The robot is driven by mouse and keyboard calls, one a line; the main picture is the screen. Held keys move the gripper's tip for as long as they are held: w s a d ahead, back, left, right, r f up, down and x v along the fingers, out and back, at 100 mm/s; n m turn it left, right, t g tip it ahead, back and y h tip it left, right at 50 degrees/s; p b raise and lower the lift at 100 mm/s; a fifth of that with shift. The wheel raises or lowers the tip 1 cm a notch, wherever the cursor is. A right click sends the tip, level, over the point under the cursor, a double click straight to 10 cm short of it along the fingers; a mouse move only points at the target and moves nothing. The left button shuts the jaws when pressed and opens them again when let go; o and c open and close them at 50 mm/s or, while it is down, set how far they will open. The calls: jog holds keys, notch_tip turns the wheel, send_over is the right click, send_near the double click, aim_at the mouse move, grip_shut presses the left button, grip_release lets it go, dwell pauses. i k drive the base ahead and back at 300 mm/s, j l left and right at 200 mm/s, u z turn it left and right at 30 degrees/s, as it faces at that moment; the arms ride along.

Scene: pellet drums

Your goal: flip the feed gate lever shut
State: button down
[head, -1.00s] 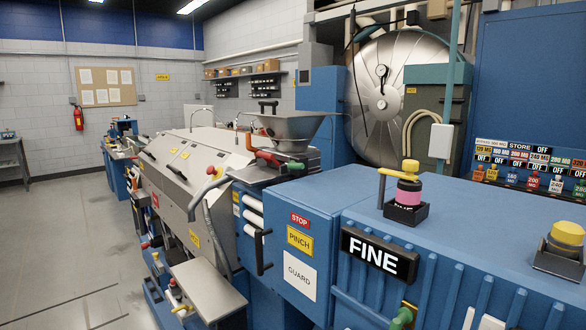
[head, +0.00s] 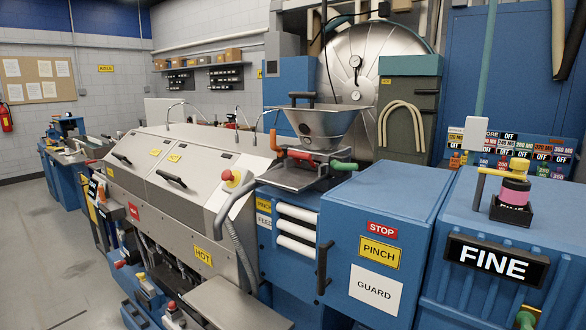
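A grey metal feed hopper (head: 320,127) stands on the blue machine right of centre in the head view, with a dark handle above it. Beneath it are a red bar (head: 294,154), an upright orange handle (head: 273,140) at its left, and a green-gripped lever (head: 343,166) sticking out to the right. I cannot tell for certain which of these is the feed gate lever, or whether the gate is open. My gripper is not in view.
A blue guard box (head: 380,235) with STOP and PINCH signs stands in front of the hopper. A black door handle (head: 323,265) sticks out beside white rollers (head: 296,230). A red button (head: 231,176) is left of the hopper. Open floor (head: 45,245) lies at the left.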

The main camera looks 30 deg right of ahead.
aim_at(337, 165)
jog(key=i+j, duration=0.35)
jog(key=j, duration=0.15)
jog(key=i+j+u, duration=0.1)
jog(key=i+j, duration=0.25)
jog(key=j, duration=0.1)
